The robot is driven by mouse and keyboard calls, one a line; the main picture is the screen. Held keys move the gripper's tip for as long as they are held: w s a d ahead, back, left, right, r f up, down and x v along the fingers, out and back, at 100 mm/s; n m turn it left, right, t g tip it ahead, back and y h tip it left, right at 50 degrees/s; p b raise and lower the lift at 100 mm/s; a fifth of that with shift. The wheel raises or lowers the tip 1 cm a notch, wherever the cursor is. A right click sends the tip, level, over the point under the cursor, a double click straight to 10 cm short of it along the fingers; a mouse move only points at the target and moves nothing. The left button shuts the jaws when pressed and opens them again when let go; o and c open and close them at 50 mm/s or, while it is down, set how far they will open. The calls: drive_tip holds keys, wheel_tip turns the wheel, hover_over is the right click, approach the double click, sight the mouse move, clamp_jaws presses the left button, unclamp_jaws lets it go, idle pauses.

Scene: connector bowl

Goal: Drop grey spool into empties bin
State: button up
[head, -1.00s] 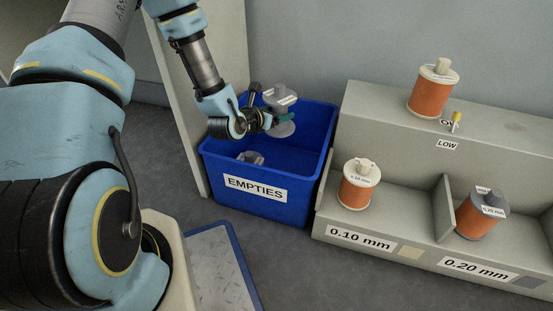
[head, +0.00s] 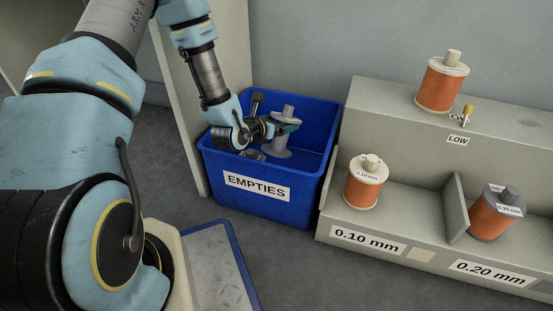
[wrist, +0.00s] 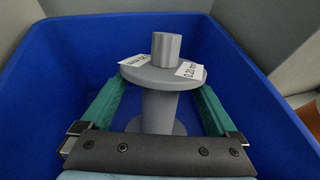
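The grey spool (head: 281,138) is upright inside the blue empties bin (head: 222,165), below the rim. It carries small white labels. In the wrist view the spool (wrist: 158,105) stands between the two teal fingers, with blue gaps between its core and each finger. My gripper (head: 287,130) reaches into the bin, its fingers open around the spool just below the top flange; it also shows in the wrist view (wrist: 160,98). The flange hides the fingertips. I cannot tell whether the spool's base touches the bin floor.
A grey shelf (head: 385,215) stands to the right, with orange spools at 0.10 mm (head: 364,188), at 0.20 mm (head: 488,220) and on top (head: 440,90). A pale panel (head: 186,120) stands left of the bin.

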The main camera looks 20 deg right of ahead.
drive_tip(key=shift+a, duration=0.1)
idle(0.3)
drive_tip(key=shift+p+v, duration=2.3)
drive_tip(key=shift+v, duration=3.05)
